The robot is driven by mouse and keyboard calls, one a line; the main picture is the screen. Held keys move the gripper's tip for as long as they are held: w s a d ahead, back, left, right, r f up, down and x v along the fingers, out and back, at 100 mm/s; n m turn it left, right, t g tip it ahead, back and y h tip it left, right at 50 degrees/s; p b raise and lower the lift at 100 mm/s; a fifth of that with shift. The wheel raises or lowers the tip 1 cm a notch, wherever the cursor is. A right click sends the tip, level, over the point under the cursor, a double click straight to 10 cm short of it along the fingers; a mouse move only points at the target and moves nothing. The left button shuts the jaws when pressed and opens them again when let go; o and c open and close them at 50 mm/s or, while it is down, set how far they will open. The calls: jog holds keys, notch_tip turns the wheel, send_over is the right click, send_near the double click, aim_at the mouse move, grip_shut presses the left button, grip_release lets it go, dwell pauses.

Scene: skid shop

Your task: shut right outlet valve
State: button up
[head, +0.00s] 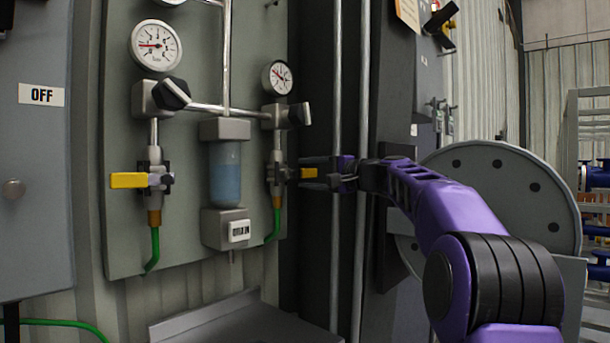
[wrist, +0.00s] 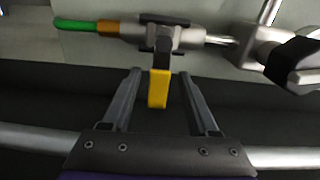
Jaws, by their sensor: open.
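The right outlet valve (head: 277,173) is on the grey panel, on the pipe below the right gauge. Its yellow lever (head: 308,173) points sideways to the right, across the pipe. In the wrist view the valve body (wrist: 163,36) is at the top, and the yellow lever (wrist: 159,88) reaches down between my fingers. My gripper (head: 305,173) is open around the lever, with a gap on both sides. It also shows in the wrist view (wrist: 161,80). The left outlet valve has a yellow lever (head: 128,180) pointing sideways to the left.
Two gauges, left (head: 155,45) and right (head: 277,77), sit above black knobs. A blue-filled bowl (head: 225,172) hangs between the valves. Vertical pipes (head: 361,240) stand just right of the panel, beside my gripper. A grey ledge (head: 240,322) lies below.

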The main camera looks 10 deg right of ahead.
jog(key=b+v, duration=0.1)
jog(key=v, duration=1.5)
jog(key=shift+s, duration=0.2)
